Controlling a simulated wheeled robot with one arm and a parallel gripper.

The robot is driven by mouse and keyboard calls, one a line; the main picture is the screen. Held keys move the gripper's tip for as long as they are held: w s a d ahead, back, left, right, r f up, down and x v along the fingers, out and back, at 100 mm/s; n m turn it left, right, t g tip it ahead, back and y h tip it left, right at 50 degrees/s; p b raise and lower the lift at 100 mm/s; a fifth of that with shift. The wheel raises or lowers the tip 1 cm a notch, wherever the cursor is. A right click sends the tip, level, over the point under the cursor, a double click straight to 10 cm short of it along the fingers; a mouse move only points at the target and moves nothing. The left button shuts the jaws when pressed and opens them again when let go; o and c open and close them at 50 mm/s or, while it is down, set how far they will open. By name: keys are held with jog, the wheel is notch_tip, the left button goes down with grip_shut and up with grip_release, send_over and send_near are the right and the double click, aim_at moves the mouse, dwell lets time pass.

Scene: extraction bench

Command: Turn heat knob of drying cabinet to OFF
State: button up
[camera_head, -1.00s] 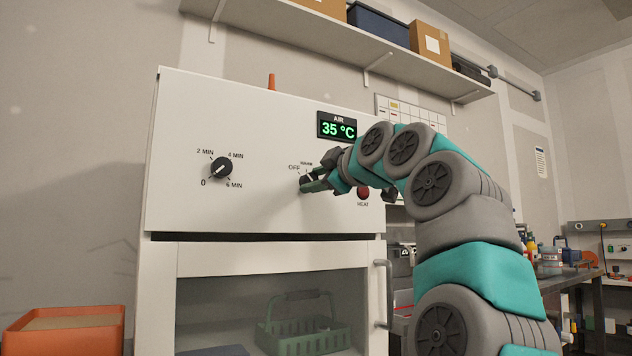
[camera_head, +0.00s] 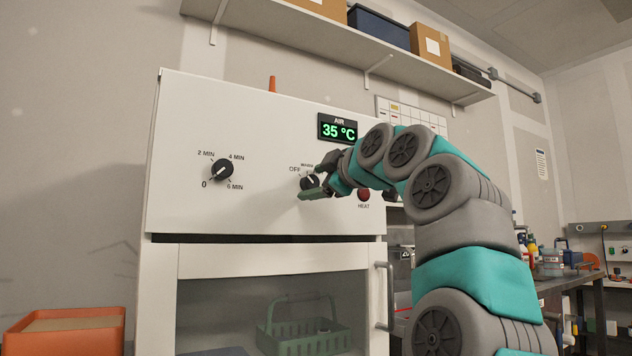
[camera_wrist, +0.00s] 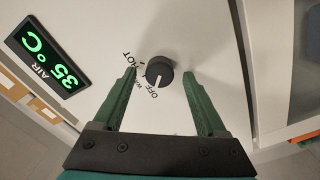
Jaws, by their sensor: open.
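The drying cabinet (camera_head: 265,120) has a small black heat knob (camera_head: 309,182) on its white upper panel, partly hidden by my gripper in the head view. In the wrist view the whole knob (camera_wrist: 160,72) shows, and its white pointer line points at the OFF label (camera_wrist: 153,93). The WARM and HOT labels lie to the left of OFF there. My gripper (camera_head: 318,179) is open close to the panel. In the wrist view its two green fingers stand on either side of the knob, with a visible gap to it on both sides.
The display (camera_head: 338,128) reads 35 °C. A dark red HEAT lamp (camera_head: 364,194) is right of the heat knob. The cabinet door handle (camera_head: 386,295) sticks out lower down.

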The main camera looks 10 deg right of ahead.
jog(key=shift+s, duration=0.1)
jog(key=b+v, duration=0.1)
jog(key=v, duration=0.6)
jog(key=shift+s+b, duration=0.3)
jog(key=shift+b, duration=0.1)
jog(key=shift+d, duration=0.1)
